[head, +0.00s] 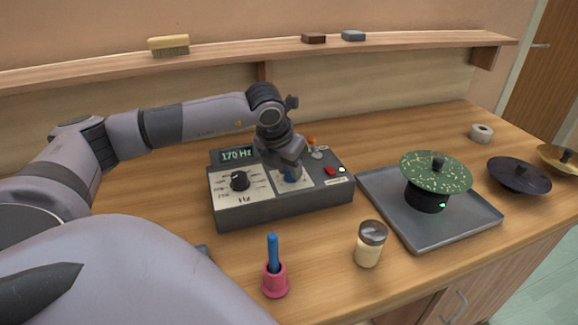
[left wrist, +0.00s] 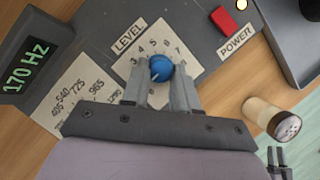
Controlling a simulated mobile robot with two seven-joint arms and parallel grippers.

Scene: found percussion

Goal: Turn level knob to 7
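The blue level knob (left wrist: 160,68) sits on a pale dial plate (left wrist: 192,62) marked LEVEL, with numbers such as 3 to 7 around its upper side. A small white mark on the knob points to the lower left, away from the 7. My left gripper (head: 290,172) reaches down over it from above. In the left wrist view its two fingers (left wrist: 160,80) flank the knob closely and appear shut on it. In the head view the gripper covers much of the knob. Two dark prongs at the lower right, apparently my right gripper (left wrist: 277,160), stand apart and empty.
The grey box (head: 280,211) also bears a black Hz knob (head: 239,181), a 170 Hz display (head: 237,154) and a red power switch (head: 329,171). A shaker (head: 370,244) and a pink holder (head: 274,281) stand in front. A metal tray (head: 405,232) lies to the right.

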